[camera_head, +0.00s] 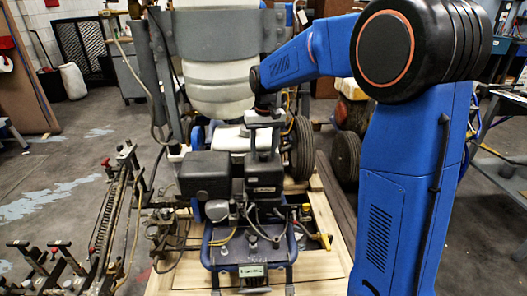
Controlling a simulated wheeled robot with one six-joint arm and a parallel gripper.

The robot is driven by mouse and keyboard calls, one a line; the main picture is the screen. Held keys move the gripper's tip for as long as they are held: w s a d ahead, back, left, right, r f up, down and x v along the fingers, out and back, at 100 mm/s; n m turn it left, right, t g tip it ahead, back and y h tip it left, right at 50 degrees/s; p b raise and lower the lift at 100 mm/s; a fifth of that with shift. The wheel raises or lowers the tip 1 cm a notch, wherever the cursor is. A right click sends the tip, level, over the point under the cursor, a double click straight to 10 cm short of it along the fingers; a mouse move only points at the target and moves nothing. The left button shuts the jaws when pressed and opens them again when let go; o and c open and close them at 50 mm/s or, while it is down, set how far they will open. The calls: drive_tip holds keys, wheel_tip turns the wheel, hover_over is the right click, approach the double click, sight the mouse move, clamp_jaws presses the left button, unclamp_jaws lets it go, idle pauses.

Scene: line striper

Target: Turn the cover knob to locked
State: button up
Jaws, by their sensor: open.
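My blue arm reaches in from the right, and my gripper (263,146) points down over the engine (232,178) of the line striper. It is open, by what little shows of it. Its fingertips are small and dark against the dark engine parts, so I cannot tell whether they touch anything.
The striper stands on a wooden pallet (378,232). A large white tank (214,88) rises behind the engine, with a black wheel (301,148) beside it. Rods, hoses and levers (112,215) crowd the left. Open floor (50,195) lies further left.

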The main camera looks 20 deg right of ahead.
drive_tip(key=shift+f, duration=0.1)
drive_tip(key=c, duration=1.1)
drive_tip(key=shift+o, duration=0.2)
drive_tip(key=shift+n, duration=0.4)
drive_tip(key=n, duration=0.3)
drive_tip(key=shift+n, duration=0.4)
drive_tip(key=n, duration=0.4)
drive_tip(key=shift+n, duration=0.3)
drive_tip(key=n, duration=0.4)
drive_tip(key=shift+a, duration=0.1)
drive_tip(key=n, duration=0.4)
drive_tip(key=shift+n, duration=0.3)
